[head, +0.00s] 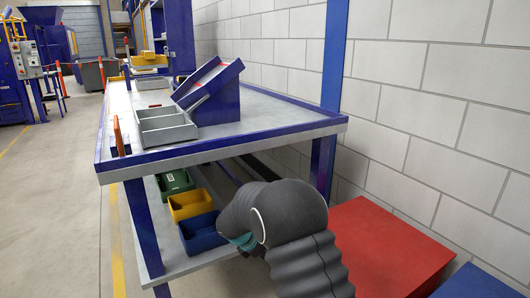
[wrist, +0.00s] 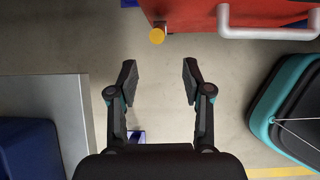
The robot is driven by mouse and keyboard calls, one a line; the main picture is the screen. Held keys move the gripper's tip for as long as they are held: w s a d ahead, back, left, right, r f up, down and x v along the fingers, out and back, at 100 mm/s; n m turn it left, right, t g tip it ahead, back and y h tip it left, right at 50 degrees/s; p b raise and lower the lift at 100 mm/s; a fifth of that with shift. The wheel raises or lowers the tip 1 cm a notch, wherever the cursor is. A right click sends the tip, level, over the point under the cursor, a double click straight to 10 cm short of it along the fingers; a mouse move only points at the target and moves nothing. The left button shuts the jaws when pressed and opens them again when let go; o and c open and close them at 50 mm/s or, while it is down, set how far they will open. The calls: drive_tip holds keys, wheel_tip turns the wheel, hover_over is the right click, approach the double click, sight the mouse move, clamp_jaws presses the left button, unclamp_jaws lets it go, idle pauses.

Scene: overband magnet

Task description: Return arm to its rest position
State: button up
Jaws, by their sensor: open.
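My gripper (wrist: 158,78) shows in the wrist view. Its two dark fingers stand apart with nothing between them, only bare floor beyond. In the head view my arm, in a dark grey ribbed cover, is bent low in front of the workbench (head: 240,139), near its right end. The gripper itself is hidden in that view.
A red box (head: 385,245) stands right of my arm by the block wall (head: 430,110). Yellow (head: 190,204), blue and green bins sit on the lower shelf.

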drive_tip(key=s+d+m+g, duration=0.2)
drive_tip(key=s+m, duration=0.5)
drive_tip(key=s, duration=0.2)
drive_tip(key=s+d+r+m+t+y, duration=0.1)
drive_tip(key=s+d+r+m, duration=0.3)
drive_tip(key=s+r, duration=0.3)
drive_tip(key=s+d+r+m+t+y, duration=0.1)
drive_tip(key=s+d+r+m+y, duration=0.1)
drive_tip(key=s+d+r+m, duration=0.2)
drive_tip(key=s+d+r+m+t+y, duration=0.2)
drive_tip(key=s+d+r+m, duration=0.3)
drive_tip(key=s, duration=1.2)
drive_tip(key=shift+s+r+m, duration=0.3)
drive_tip(key=shift+r+m, duration=1.7)
drive_tip(key=shift+r, duration=1.65)
